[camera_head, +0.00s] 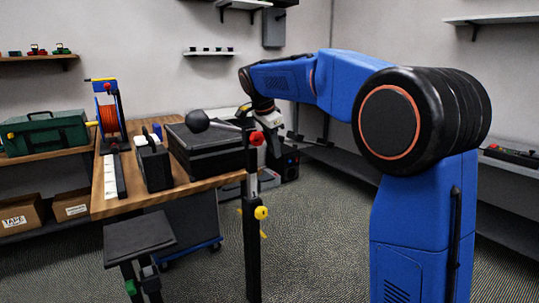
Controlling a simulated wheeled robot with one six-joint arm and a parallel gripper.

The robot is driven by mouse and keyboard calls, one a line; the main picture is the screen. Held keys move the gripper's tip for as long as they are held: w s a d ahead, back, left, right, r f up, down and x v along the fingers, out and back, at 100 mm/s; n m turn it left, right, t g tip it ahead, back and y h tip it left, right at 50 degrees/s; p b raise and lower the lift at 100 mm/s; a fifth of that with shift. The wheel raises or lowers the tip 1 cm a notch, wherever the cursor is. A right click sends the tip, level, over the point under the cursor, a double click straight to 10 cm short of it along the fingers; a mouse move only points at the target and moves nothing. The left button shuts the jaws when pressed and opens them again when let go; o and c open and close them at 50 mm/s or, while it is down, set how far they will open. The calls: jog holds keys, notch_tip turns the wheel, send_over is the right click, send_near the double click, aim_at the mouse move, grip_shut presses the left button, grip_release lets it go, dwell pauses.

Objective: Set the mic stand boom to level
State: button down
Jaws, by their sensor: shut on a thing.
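The mic stand (252,235) stands upright in front of the table's right end, with a red knob (257,138) near its top and a yellow knob (261,212) lower down. Its boom (228,126) runs left to a dark ball-shaped end (197,121). The visible part of the boom slopes slightly, with the ball end higher. My gripper (268,124) is at the stand's head, just right of and behind the red knob, pointing down and shut on the boom. The fingertips and the exact grip point are partly hidden by the stand's head.
A wooden table (143,196) holds a black case (205,150), a dark box (154,164) and a red cable reel (110,118). A green toolbox (45,134) is at far left. A small dark-topped stand (139,234) is in front. Carpet right of the mic stand is clear.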

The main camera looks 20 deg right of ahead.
jog(key=shift+w+d+r+t+h, duration=0.1)
jog(key=shift+d+r+t+h, duration=0.2)
jog(key=shift+r+h, duration=0.35)
jog(key=shift+w+d+r+t+h, duration=0.15)
jog(key=shift+d+r+h, duration=0.1)
jog(key=shift+r+h, duration=0.4)
jog(key=shift+w+d+r+t+h, duration=0.1)
jog(key=shift+d+r+t+h, duration=0.2)
jog(key=shift+r+h, duration=0.35)
jog(key=shift+r, duration=0.1)
jog(key=c, duration=1.6)
grip_release()
jog(key=shift+o, duration=0.2)
jog(key=v, duration=1.7)
jog(key=shift+r, duration=0.25)
